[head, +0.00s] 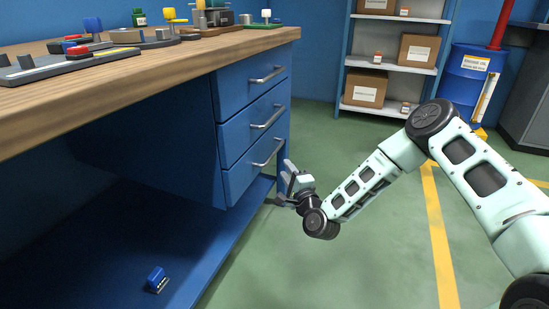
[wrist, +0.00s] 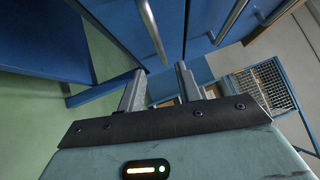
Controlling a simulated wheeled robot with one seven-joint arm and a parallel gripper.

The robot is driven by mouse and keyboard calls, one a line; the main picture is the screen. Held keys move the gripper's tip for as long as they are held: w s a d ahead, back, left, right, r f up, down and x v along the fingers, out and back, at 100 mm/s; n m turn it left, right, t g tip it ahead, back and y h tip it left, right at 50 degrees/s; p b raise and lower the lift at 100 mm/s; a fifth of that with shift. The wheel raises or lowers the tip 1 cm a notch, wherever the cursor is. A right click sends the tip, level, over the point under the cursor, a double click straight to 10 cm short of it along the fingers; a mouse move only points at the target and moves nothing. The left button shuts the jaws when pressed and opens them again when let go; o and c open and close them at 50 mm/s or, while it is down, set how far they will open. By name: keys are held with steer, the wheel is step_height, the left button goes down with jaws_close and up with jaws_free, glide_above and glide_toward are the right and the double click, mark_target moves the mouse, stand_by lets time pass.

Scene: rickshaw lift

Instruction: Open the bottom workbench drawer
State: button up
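The blue bottom drawer (head: 250,172) is the lowest of three in the workbench and looks shut. Its silver bar handle (head: 267,152) also shows in the wrist view (wrist: 151,30), where it runs down towards the gap between my fingertips. My gripper (head: 286,176) is just right of and slightly below that handle in the head view. In the wrist view my gripper (wrist: 160,68) has its two fingers apart with nothing held. The handle's near end lies at about the fingertips; I cannot tell whether they touch it.
The middle drawer handle (head: 267,116) and top drawer handle (head: 267,75) sit above. The wooden worktop (head: 150,72) carries parts and tools. A blue lower shelf (head: 215,240) holds a small blue object (head: 157,279). Green floor (head: 350,255) is open to the right.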

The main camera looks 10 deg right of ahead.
mark_target(274, 152)
steer(key=w+b, duration=0.1)
steer(key=w, duration=0.2)
steer(key=w+a+r+b, duration=0.1)
steer(key=w, duration=0.3)
steer(key=w+b, duration=0.1)
steer(key=w, duration=0.2)
steer(key=shift+w+a+r, duration=0.15)
steer(key=shift+a+r, duration=0.05)
steer(key=shift+a, duration=0.1)
jaws_close()
